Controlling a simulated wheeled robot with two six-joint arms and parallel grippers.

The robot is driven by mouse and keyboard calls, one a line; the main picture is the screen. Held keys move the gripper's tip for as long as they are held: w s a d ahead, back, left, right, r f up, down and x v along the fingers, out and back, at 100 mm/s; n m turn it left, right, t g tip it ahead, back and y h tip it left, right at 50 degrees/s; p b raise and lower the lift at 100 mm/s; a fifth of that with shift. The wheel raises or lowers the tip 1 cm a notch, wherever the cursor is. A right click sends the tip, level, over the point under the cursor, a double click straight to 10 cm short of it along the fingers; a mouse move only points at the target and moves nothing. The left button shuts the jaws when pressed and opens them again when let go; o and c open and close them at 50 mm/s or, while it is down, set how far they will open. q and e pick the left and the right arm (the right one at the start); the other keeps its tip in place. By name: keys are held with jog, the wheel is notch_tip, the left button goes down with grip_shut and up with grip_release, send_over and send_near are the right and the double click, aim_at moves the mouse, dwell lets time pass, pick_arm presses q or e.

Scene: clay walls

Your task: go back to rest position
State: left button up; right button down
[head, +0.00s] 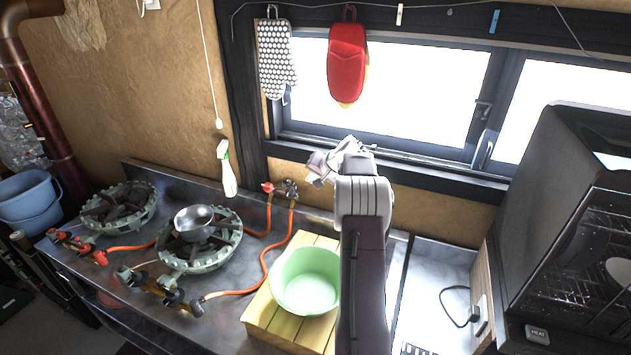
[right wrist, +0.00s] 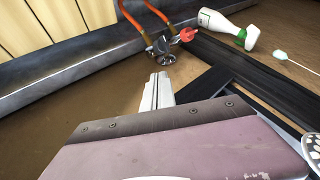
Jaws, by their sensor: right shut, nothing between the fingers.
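My right arm reaches up from the bottom of the head view, with the right gripper (head: 320,166) raised in front of the window's lower frame. In the right wrist view the gripper's fingers (right wrist: 158,88) are together, with nothing between them. They point toward the gas valves with the red knob (right wrist: 187,34), and look apart from them. My left gripper is not in view.
A green bowl (head: 306,281) sits on a wooden stand (head: 262,318) beside my right arm. Left are two gas burners, one holding a metal pan (head: 194,222). A spray bottle (head: 227,170) stands behind. A black oven (head: 560,200) is at right.

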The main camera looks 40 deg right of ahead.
jog(key=shift+v, duration=0.9)
jog(key=shift+a, duration=0.1)
